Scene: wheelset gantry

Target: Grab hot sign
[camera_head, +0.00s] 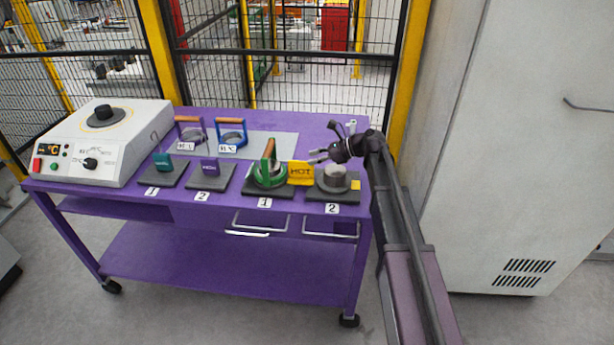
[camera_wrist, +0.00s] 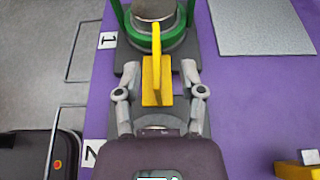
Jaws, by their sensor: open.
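The yellow HOT sign (camera_head: 300,172) stands upright on the purple cart, between the green-handled ring on pad 1 and the grey round piece on pad 2. In the wrist view the yellow sign (camera_wrist: 157,82) is seen from above, between my fingers. My gripper (camera_head: 317,156) is at the sign's upper right in the head view. In the wrist view my gripper (camera_wrist: 160,72) is open, with one finger on each side of the sign. A gap shows on both sides, and the fingers do not appear to grip it.
The green-handled ring (camera_head: 268,175) stands close to the sign, just beyond my fingertips in the wrist view. The grey round piece (camera_head: 335,178) is near my gripper. A white heater box (camera_head: 105,140) and blue-handled ring (camera_head: 231,135) are farther left. A white cabinet (camera_head: 530,150) stands right.

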